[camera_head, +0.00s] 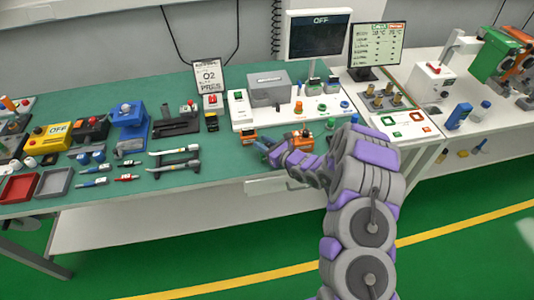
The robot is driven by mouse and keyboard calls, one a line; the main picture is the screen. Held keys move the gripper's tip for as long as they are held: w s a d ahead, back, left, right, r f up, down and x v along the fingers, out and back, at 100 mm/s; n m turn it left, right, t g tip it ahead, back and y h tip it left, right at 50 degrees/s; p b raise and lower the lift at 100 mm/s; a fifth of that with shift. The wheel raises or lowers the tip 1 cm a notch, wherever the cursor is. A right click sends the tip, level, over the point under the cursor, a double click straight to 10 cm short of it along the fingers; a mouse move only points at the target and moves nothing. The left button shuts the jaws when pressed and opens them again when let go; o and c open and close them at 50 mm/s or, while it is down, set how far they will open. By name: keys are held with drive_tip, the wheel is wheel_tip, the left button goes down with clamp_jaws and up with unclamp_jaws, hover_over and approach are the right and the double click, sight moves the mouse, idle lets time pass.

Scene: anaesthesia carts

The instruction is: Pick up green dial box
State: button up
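My arm reaches in from the bottom right, and my gripper (267,149) is low at the front edge of the green-topped table (220,165). The fingers are small and partly covered by my wrist, so I cannot tell whether they are open or hold something. I cannot tell which one is the green dial box. My gripper is in front of and left of both, apart from them.
Orange-topped boxes (249,136) stand close behind my gripper. The white panel (285,112) holds a grey box (269,88) and several knobs. A monitor (319,36) rises behind it. A larger green machine (495,56) stands far right.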

clamp_jaws()
idle(0.4)
